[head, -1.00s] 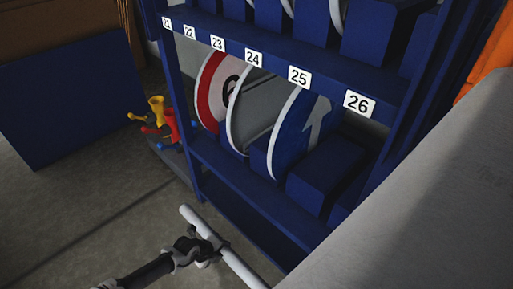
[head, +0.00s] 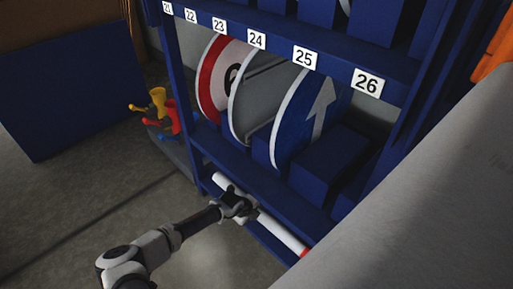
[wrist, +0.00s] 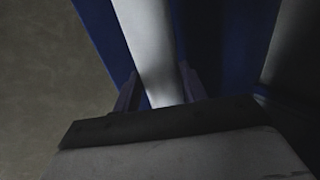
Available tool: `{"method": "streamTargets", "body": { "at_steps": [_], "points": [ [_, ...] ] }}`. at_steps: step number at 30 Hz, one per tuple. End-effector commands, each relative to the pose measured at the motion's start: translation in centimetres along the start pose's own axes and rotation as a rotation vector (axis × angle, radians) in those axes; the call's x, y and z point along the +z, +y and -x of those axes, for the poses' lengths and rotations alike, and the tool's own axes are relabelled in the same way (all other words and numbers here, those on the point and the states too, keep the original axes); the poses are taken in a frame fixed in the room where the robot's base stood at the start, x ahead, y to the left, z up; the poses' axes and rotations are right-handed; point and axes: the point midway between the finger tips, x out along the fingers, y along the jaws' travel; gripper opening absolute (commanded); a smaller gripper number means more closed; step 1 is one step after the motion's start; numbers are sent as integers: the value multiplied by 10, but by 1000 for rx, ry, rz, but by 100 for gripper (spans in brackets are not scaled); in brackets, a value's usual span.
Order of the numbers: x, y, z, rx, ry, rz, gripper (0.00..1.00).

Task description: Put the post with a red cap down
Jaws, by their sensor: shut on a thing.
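The post (head: 276,229) is a white tube with a red end showing at its lower right. It lies slanted along the lower front of the blue rack (head: 254,190). My gripper (head: 241,207) is shut around the post, left of its middle. In the wrist view the white post (wrist: 150,50) runs up between the two fingers (wrist: 158,93), with blue rack surfaces behind it. I cannot tell whether the post touches the rack's bottom shelf or hangs just over it.
Round road signs, including a blue arrow sign (head: 301,118), stand in numbered slots above. Red, yellow and blue items (head: 160,112) stand left of the rack. A large grey surface (head: 430,190) blocks the right. Bare floor (head: 70,220) lies at the left.

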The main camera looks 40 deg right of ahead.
Motion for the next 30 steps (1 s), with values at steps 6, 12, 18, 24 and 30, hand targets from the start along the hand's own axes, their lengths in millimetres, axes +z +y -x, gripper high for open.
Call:
{"method": "streamTargets", "body": {
  "at_steps": [6,12,18,24,30],
  "points": [
    [0,6,-23,-1,0,0,0],
    [0,12,-32,-4,-1,-1,0],
    [0,12,-33,-4,-1,-1,0],
    [0,16,-38,-3,-1,-1,0],
    [0,18,-40,0,-2,-2,50]
  ]
}}
